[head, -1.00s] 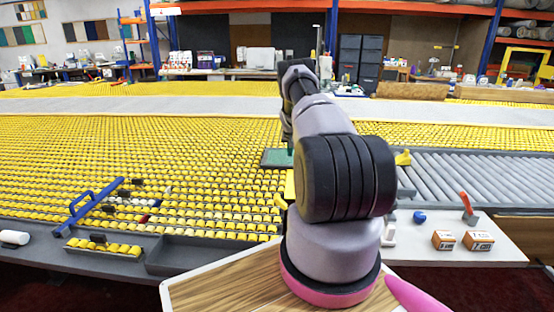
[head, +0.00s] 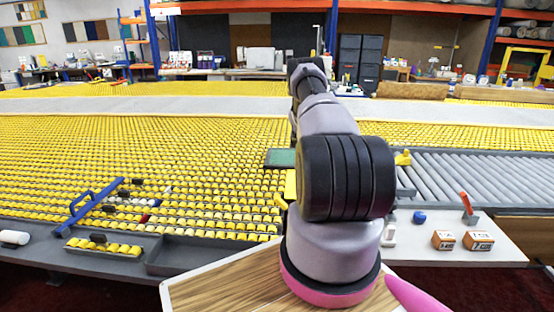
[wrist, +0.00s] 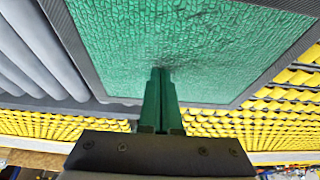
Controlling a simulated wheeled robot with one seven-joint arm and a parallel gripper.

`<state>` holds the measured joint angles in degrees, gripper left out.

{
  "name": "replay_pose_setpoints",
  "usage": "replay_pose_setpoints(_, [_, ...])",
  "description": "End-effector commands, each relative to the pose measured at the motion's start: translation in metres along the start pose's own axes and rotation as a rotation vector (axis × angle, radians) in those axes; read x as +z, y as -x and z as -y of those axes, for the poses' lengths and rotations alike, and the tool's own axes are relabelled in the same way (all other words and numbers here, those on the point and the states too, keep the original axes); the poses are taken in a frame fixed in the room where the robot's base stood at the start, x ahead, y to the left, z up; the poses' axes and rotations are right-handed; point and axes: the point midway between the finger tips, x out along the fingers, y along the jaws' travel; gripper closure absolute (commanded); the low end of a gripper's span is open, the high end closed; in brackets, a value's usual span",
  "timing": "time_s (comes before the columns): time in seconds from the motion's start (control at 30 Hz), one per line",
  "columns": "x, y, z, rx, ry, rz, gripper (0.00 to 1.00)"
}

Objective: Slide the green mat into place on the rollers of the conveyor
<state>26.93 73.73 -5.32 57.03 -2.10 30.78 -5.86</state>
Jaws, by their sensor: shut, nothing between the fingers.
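The green mat (head: 279,158) has a dark border and lies on the yellow rollers, left of my arm in the head view; its right part is hidden behind the arm. In the wrist view the mat (wrist: 190,40) fills most of the upper picture. My gripper (wrist: 160,72) is shut and empty, its fingertips at the mat's green face; whether they press on it I cannot tell. The conveyor's grey rollers (head: 480,178) are at right in the head view and beside the mat in the wrist view (wrist: 30,55). My arm hides the gripper from the head camera.
A wide bed of yellow rollers (head: 130,150) spans the left and middle. A yellow block (head: 403,158) stands at the conveyor's near left corner. A blue handled frame (head: 85,208) lies at front left. Small boxes (head: 478,241) and a red-handled tool (head: 467,205) rest on the right ledge.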

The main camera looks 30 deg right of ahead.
Motion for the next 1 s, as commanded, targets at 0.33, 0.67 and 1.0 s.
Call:
replay_pose_setpoints(0.33, [0.001, -0.001, -0.014, 0.001, -0.001, 0.001, 1.0])
replay_pose_setpoints(0.67, [0.002, -0.002, -0.021, 0.002, -0.002, 0.003, 1.0])
replay_pose_setpoints(1.0, [0.002, -0.002, -0.044, 0.002, -0.003, 0.003, 1.0])
